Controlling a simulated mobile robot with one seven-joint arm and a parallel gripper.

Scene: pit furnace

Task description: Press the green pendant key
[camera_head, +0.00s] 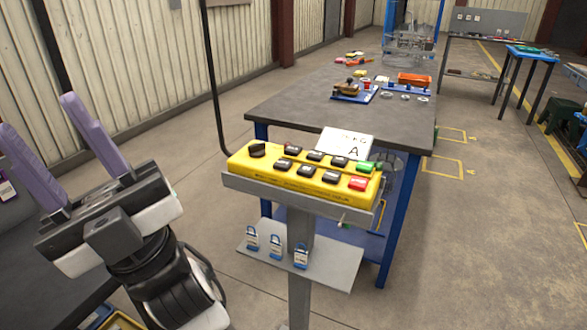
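The yellow pendant (234,160) lies in a grey tray on top of a grey post, near the middle of the view. The green key (367,167) is at its far right end, behind the red key (358,184). Several black keys fill the middle, and a black knob (258,150) is at the left end. My gripper (38,113) is at the left of the view, well apart from the pendant. Its two purple fingers are spread open with nothing between them, pointing up and away. Nothing covers the green key.
A blue-legged workbench (290,105) stands just behind the pendant, with a white sign (345,144) marked A at its front. A lower shelf (335,268) on the post holds blue padlocks (275,246). A black cable (212,80) hangs behind the pendant. Floor at right is largely clear.

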